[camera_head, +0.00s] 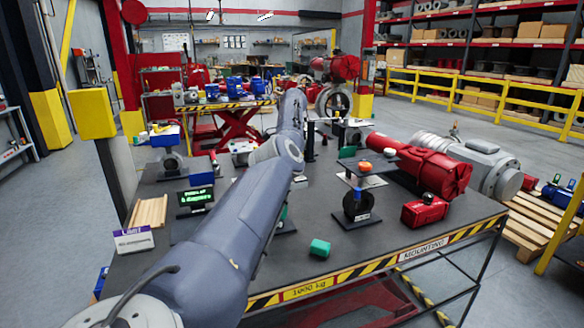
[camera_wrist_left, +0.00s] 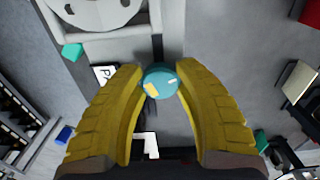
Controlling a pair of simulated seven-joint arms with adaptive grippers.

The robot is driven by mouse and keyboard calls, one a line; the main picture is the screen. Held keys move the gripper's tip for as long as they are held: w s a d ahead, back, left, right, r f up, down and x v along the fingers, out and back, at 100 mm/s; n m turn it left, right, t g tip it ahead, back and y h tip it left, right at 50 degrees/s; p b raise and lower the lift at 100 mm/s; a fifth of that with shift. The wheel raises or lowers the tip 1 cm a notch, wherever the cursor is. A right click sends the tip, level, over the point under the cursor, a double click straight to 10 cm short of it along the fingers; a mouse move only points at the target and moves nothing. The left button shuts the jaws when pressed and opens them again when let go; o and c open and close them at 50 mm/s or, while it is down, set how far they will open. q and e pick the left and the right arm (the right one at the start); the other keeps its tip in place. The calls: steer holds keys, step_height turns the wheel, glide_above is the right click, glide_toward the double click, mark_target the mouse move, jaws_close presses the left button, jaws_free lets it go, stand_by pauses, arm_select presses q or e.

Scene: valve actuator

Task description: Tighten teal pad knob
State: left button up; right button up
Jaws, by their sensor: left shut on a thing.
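In the left wrist view, a round teal knob (camera_wrist_left: 158,83) with a yellow patch and a small white mark sits between the two yellow fingers of my left gripper (camera_wrist_left: 159,70). The fingertips close on its two sides, and my left gripper is shut on it. What lies under the knob is mostly hidden. In the head view, my left arm runs across the table from the lower left and bends over at its far joint. I cannot make out the gripper or the held knob there. My right gripper shows in neither view.
A black stand with a wheel valve (camera_head: 357,204), a red box (camera_head: 424,211) and a red actuator (camera_head: 425,165) stand to the right. A small green-text display (camera_head: 195,198) and a wooden rack (camera_head: 149,212) stand left.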

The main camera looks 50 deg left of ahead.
arm_select(q)
steer(key=shift+a+m, duration=0.1)
steer(key=shift+m, duration=2.2)
steer(key=o, duration=1.3)
